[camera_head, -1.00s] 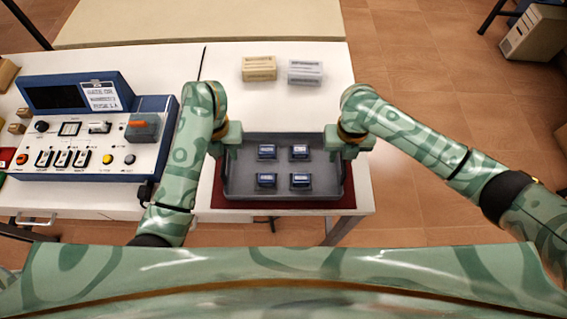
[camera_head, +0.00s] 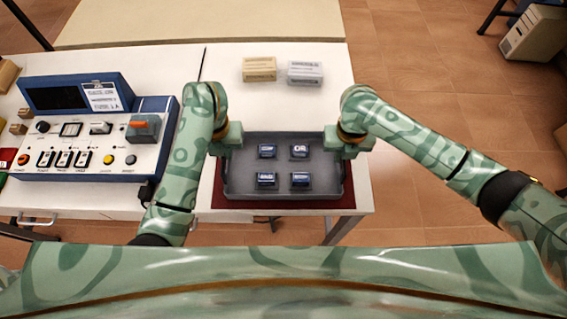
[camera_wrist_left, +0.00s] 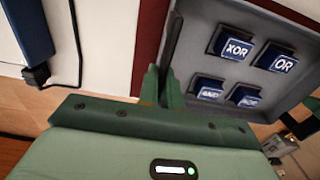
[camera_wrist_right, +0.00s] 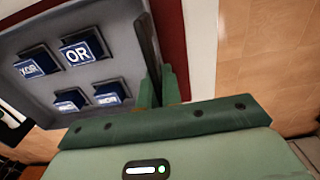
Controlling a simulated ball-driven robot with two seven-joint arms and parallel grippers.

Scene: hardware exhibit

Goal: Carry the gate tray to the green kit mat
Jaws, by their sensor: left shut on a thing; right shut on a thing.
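The grey gate tray (camera_head: 283,166) carries several dark blocks with blue labels; XOR and OR are readable in the left wrist view (camera_wrist_left: 237,48). My left gripper (camera_head: 228,142) is shut on the tray's left side wall, and my right gripper (camera_head: 341,142) is shut on its right side wall. Both grips also show in the left wrist view (camera_wrist_left: 162,85) and the right wrist view (camera_wrist_right: 157,88). The tray looks level, over a dark red mat (camera_head: 350,190) that it mostly hides. I cannot tell whether it touches the mat. No green mat is clearly in view.
A blue and white control console (camera_head: 85,145) stands left of my left arm. A tan box (camera_head: 259,68) and a grey box (camera_head: 305,72) sit behind the tray. The white table (camera_head: 275,105) is clear between them. The table's right edge lies just beyond my right gripper.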

